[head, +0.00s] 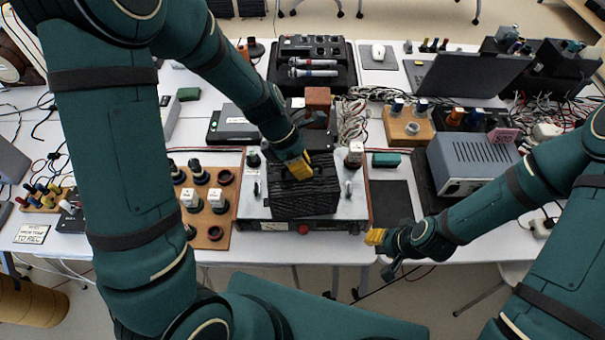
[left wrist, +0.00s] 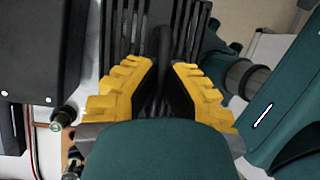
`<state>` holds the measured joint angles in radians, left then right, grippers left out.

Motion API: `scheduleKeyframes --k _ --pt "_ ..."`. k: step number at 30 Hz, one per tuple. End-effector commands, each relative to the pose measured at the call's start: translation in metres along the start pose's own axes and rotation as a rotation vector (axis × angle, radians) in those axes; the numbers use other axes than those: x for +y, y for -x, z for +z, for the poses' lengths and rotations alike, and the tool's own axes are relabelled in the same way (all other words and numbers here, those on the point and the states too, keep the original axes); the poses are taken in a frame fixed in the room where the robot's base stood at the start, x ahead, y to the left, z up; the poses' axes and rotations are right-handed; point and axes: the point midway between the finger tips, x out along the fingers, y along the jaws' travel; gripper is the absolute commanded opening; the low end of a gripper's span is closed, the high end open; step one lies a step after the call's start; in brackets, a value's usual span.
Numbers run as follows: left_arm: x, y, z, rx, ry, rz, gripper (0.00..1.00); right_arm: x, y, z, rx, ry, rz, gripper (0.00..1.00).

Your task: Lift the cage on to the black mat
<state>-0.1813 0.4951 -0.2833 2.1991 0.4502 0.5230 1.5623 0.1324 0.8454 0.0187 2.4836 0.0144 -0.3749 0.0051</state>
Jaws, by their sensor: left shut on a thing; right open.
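The cage (head: 305,198) is a black slatted box over the middle of a silver metal unit. I cannot tell whether it touches the unit. My left gripper (head: 299,168) is shut on its top handle. In the left wrist view, the yellow fingers (left wrist: 163,90) close on the dark handle (left wrist: 165,60), with the cage's slats (left wrist: 135,22) behind. The black mat (head: 391,203) lies flat on the table just right of the unit, with nothing on it. My right gripper (head: 375,239) is open and empty at the table's front edge, below the mat.
The silver unit (head: 253,212) has terminals and knobs around the cage. A wooden board with several sockets (head: 222,180) is to its left. A grey vented box (head: 470,163) stands right of the mat, and a small green block (head: 386,159) lies behind it.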

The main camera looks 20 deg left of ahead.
Motion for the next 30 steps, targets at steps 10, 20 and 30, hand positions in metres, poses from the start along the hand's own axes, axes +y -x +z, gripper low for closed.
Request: scheduleKeyframes --k 10,20,30 --pt "-0.007 0.031 0.014 -0.002 -0.003 0.003 0.0 -0.004 0.013 -0.002 0.0 0.0 -0.002 0.47" --pt "-0.021 0.102 0.044 -0.004 -0.004 0.004 0.0 -0.013 0.038 -0.005 0.0 0.0 -0.007 0.47" --pt "-0.033 0.154 0.064 -0.001 -0.002 0.001 0.0 -0.017 0.052 -0.006 -0.001 -0.001 -0.01 0.47"
